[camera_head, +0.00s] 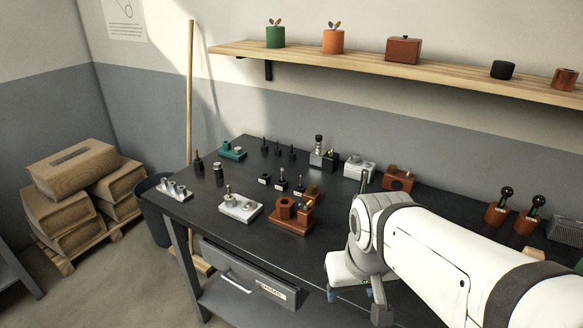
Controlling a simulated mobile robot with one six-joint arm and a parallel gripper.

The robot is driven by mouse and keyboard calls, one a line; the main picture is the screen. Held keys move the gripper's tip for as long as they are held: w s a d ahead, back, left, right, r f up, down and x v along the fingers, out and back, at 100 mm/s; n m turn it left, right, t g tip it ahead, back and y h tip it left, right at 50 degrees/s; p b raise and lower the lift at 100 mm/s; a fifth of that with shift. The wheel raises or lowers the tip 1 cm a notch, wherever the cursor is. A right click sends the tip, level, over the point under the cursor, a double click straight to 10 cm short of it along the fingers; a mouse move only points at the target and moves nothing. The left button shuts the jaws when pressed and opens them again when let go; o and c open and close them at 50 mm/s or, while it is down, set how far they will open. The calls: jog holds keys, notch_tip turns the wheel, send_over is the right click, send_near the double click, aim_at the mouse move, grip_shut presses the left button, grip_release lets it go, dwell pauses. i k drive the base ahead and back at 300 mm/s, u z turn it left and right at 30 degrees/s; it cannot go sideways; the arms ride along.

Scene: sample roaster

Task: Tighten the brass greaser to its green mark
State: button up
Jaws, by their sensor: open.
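Several small fittings stand on the dark bench (245,240). A red-brown block (291,220) near the front middle carries a small brass-coloured part (307,202) on its right side. Another red-brown block (398,181) further back also has a brass-coloured top. At this size I cannot tell which one is the brass greaser, and I see no green mark. My gripper (354,297) is open and empty, pointing down at the bench's front edge, to the right of and nearer than the front red-brown block. My white arm hides the bench's right front.
A pale plate with metal knobs (241,208) lies left of the front block. Black posts, a teal fixture (232,150) and grey devices stand behind. Two red-brown holders with black-knobbed levers (497,215) stand at right. A shelf (400,74) runs above. Sacks (75,165) lie left.

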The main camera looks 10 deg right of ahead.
aim_at(312, 188)
jog(key=z, duration=2)
jog(key=k, duration=0.9)
jog(key=u, duration=1.45)
jog(key=i, duration=1)
jog(key=u, duration=0.05)
